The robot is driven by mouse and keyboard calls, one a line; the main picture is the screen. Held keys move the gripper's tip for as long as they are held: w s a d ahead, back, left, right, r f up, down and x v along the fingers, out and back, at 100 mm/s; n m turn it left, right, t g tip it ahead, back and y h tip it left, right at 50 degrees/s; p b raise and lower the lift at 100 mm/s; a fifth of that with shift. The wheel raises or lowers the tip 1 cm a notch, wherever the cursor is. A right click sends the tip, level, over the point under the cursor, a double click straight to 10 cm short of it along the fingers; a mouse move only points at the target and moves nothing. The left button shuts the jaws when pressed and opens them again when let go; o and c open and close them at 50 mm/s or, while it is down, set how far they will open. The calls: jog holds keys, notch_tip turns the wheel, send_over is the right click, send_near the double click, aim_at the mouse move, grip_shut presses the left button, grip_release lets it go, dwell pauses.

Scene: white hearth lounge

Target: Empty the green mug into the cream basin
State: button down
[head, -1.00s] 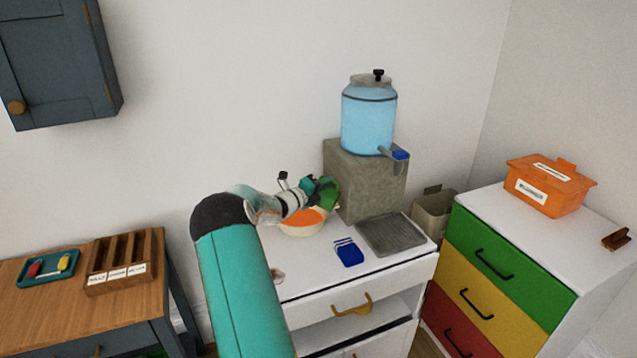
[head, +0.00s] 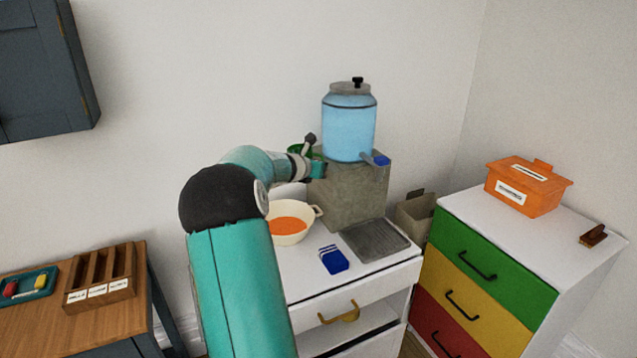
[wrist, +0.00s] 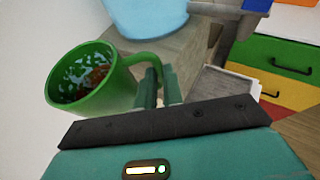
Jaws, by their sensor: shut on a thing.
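The green mug (wrist: 118,88) is held by its handle in my gripper (wrist: 160,88), shown in the wrist view. Its mouth faces the camera, and reddish-brown patches and shiny reflections show inside; I cannot tell how much liquid that is. In the head view the mug (head: 299,150) is a small green rim behind my gripper (head: 316,166), roughly upright and mostly hidden. It is above and behind the cream basin (head: 290,208), apart from it. The basin stands on the white counter with orange contents in its bottom.
A blue water dispenser (head: 349,125) on a stone block (head: 352,195) stands close right of my gripper. The wall is close behind.

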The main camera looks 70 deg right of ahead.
jog(key=shift+r, duration=0.2)
notch_tip(320, 180, up, 4)
jog(key=shift+f, duration=0.1)
dwell(0.5)
jog(key=shift+a, duration=0.1)
